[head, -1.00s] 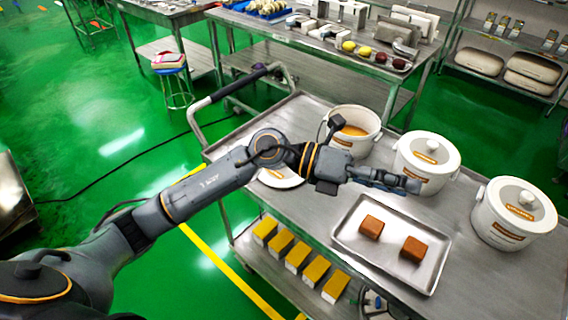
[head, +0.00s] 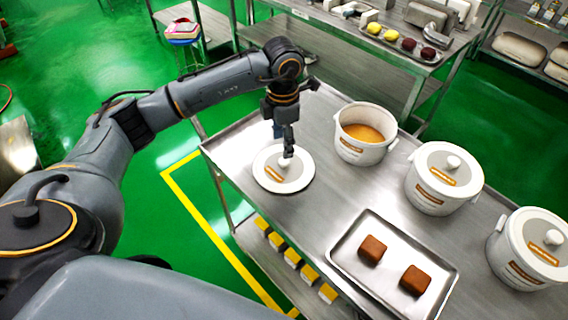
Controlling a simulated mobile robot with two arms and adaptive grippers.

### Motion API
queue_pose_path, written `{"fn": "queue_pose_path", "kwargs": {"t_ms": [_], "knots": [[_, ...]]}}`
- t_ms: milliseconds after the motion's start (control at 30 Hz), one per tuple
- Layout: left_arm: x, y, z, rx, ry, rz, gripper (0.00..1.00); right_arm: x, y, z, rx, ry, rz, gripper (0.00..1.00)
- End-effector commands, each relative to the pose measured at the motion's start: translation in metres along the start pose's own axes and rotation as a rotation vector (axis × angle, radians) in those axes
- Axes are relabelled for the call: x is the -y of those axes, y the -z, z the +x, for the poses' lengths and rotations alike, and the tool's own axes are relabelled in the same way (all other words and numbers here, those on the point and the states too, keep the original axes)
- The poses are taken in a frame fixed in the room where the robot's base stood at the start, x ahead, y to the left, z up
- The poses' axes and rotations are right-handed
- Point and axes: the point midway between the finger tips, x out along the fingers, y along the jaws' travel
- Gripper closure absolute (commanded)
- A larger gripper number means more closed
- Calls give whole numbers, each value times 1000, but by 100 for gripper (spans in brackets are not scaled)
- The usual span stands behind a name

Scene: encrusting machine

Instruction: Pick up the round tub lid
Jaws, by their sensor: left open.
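The round tub lid (head: 283,179) is a white disc with an orange label, lying flat on the left end of the steel cart top. Its knob is mostly hidden behind my gripper. My left gripper (head: 287,152) points down over the middle of the lid, with its fingertips at about the knob. It is open, and I cannot tell whether the fingers touch the knob. The open white tub (head: 362,151) with orange contents stands to the right of the lid. My right gripper is not in view.
Two lidded white tubs (head: 428,192) (head: 517,268) stand further right on the cart (head: 330,200). A metal tray (head: 345,262) with two brown blocks lies in front of them. Yellow-topped blocks (head: 292,258) sit on the lower shelf. A steel table (head: 330,50) stands behind.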

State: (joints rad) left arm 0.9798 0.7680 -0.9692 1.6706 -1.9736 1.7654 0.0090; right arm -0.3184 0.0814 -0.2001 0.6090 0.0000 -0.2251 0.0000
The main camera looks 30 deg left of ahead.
Motion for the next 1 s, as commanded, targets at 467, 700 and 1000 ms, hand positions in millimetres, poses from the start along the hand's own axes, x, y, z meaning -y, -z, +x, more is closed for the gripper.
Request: {"fn": "queue_pose_path", "kwargs": {"t_ms": [467, 700, 1000], "knots": [[-2, 0, 51, -1, 4, 1, 45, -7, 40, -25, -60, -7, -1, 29], [-2, -2, 73, 4, 1, 2, 45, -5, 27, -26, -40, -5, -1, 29], [-2, -2, 74, 4, 1, 2, 67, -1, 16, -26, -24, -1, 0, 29]]}}
